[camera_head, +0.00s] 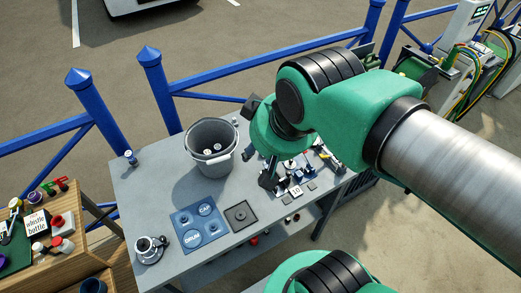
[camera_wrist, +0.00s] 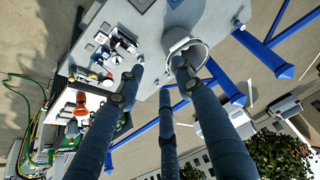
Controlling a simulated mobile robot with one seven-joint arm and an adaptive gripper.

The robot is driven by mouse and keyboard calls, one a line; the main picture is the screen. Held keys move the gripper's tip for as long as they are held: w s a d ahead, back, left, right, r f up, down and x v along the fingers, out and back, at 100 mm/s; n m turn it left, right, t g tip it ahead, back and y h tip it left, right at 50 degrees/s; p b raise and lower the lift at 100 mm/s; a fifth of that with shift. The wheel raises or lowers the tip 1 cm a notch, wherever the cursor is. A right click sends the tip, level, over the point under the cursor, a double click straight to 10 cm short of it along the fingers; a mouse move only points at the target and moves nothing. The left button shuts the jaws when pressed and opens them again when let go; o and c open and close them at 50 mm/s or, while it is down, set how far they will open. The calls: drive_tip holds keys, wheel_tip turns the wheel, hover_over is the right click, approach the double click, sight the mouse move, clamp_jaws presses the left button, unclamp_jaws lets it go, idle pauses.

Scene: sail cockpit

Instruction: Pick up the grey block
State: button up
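Several small flat grey pieces lie on the grey table among other small parts; one grey piece (camera_head: 287,199) is at the near side of the cluster, and another grey piece (camera_head: 312,185) is to its right. I cannot tell which is the grey block. Small grey squares (camera_wrist: 101,37) also show at the upper left in the wrist view. My gripper (camera_head: 258,168) is above the table, between the bucket and the cluster. Its dark fingers are spread apart with nothing between them, as the wrist view (camera_wrist: 160,78) also shows. My arm hides part of the cluster.
A grey bucket (camera_head: 211,145) stands left of my gripper. A blue panel (camera_head: 198,228), a dark square plate (camera_head: 240,215) and a round metal item (camera_head: 149,249) lie nearer the front. Blue railing (camera_head: 220,72) runs behind the table.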

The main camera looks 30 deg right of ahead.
drive_tip(key=w+d+f+g+p, duration=0.15)
drive_tip(key=w+d+f, duration=0.25)
drive_tip(key=w, duration=0.5)
drive_tip(key=w+d+f+g, duration=0.2)
drive_tip(key=w+d+f, duration=0.15)
drive_tip(key=w, duration=0.55)
drive_tip(key=w+d+f, duration=0.3)
drive_tip(key=f, duration=0.3)
drive_tip(key=w+d+f+g, duration=0.1)
drive_tip(key=w+d+f, duration=0.3)
drive_tip(key=f, duration=0.3)
drive_tip(key=w+d+f+g+p, duration=0.1)
drive_tip(key=w+d+f, duration=0.3)
drive_tip(key=f, duration=0.2)
drive_tip(key=shift+f+n, duration=0.3)
drive_tip(key=shift+f, duration=0.05)
drive_tip(key=shift+f, duration=0.1)
wheel_tip(320, 180, down, 7)
drive_tip(key=shift+f+b, duration=0.1)
drive_tip(key=shift+b, duration=0.25)
drive_tip(key=shift+f, duration=0.6)
